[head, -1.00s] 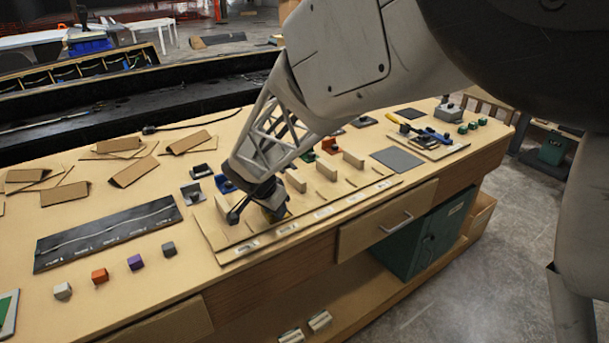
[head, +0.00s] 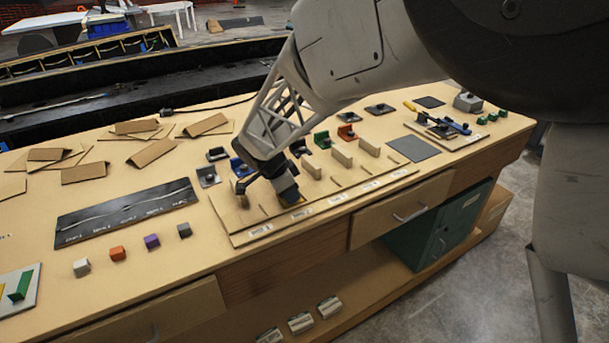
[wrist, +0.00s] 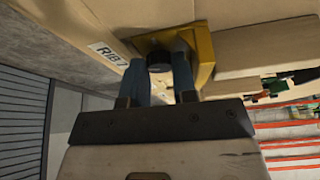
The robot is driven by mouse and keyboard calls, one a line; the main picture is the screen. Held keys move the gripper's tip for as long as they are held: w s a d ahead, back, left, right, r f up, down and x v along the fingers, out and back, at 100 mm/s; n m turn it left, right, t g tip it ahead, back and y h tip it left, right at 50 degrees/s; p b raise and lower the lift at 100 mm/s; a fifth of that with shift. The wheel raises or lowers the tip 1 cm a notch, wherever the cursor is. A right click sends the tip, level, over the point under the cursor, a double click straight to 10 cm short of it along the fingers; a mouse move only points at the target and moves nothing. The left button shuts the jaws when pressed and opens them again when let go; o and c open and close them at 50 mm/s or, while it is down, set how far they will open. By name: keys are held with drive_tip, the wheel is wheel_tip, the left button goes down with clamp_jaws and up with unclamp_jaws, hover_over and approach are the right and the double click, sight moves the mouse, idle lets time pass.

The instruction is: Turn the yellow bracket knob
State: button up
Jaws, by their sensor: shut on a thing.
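In the head view my gripper (head: 287,191) reaches down to the left part of the board. Only a yellow sliver of the bracket (head: 299,203) shows there, and the knob is hidden behind my gripper.
The wooden board (head: 340,200) carries several upright ribs and labels along the bench front. A black strip panel (head: 125,215) and small coloured blocks (head: 151,241) lie to the left. Cardboard pieces (head: 85,172) lie behind. A grey pad (head: 413,149) and a tool tray are at right.

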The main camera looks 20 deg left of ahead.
drive_tip(key=shift+r, duration=0.15)
drive_tip(key=o, duration=1)
drive_tip(key=shift+c, duration=0.2)
drive_tip(key=shift+n, duration=0.4)
drive_tip(key=n+t+y, duration=0.1)
drive_tip(key=n+y, duration=0.1)
drive_tip(key=n, duration=0.3)
drive_tip(key=shift+s, duration=0.1)
drive_tip(key=shift+d+n+t+y, duration=0.15)
drive_tip(key=shift+n+y, duration=0.4)
drive_tip(key=shift+n, duration=0.85)
drive_tip(key=shift+d+n+t+y, duration=0.15)
drive_tip(key=shift+n+y, duration=0.4)
drive_tip(key=shift+n, duration=0.85)
drive_tip(key=shift+n+y, duration=0.4)
drive_tip(key=shift+n, duration=0.6)
drive_tip(key=shift+d+n+g+y, duration=0.15)
drive_tip(key=shift+n+g+y, duration=0.3)
drive_tip(key=shift+n, duration=1.05)
drive_tip(key=shift+n+g+y, duration=0.35)
drive_tip(key=shift+n+y, duration=0.1)
drive_tip(key=shift+n, duration=0.9)
drive_tip(key=shift+n+g+y, duration=0.3)
drive_tip(key=shift+n+y, duration=0.1)
drive_tip(key=shift+n, duration=0.95)
